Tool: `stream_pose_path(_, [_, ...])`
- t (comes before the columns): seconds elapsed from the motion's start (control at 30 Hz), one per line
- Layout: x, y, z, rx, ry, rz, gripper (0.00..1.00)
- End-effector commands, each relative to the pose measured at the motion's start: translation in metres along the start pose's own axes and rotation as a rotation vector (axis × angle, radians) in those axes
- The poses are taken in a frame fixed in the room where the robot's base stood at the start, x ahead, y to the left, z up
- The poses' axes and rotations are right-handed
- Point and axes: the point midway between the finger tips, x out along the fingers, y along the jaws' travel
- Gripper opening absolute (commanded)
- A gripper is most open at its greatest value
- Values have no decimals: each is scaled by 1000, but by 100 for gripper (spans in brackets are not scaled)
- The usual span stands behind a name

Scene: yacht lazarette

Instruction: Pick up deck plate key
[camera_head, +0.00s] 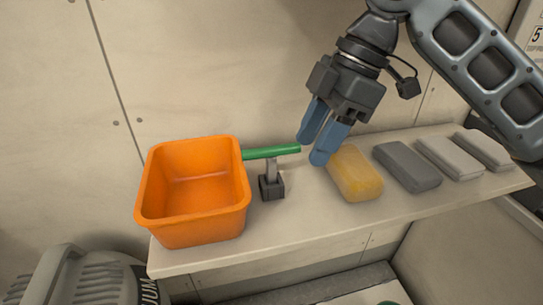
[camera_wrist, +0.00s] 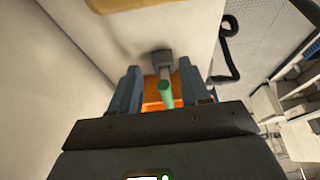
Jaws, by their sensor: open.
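The deck plate key appears as a green bar handle (camera_head: 271,152) on a short grey stem, standing upright in a small dark block (camera_head: 271,187) on the shelf. My gripper (camera_head: 311,150) is open and empty, with blue fingers pointing down beside the right end of the green handle. In the wrist view, the green handle (camera_wrist: 166,93) shows end-on between the two spread fingers (camera_wrist: 158,67), with the block (camera_wrist: 162,56) beyond. I cannot tell whether a finger touches the handle.
An orange bin (camera_head: 147,208) stands left of the key, close to the handle's left end. A yellow sponge (camera_head: 355,174) lies to the right, then a dark grey block (camera_head: 407,166) and two pale blocks. The wall (camera_head: 200,70) rises behind the shelf (camera_head: 300,232).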

Motion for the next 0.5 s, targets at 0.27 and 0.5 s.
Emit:
stream_pose_path(0.27, [7,0,-18,-1,-1,-1,46])
stream_pose_path(0.5, [23,0,-56,-3,-1,0,46])
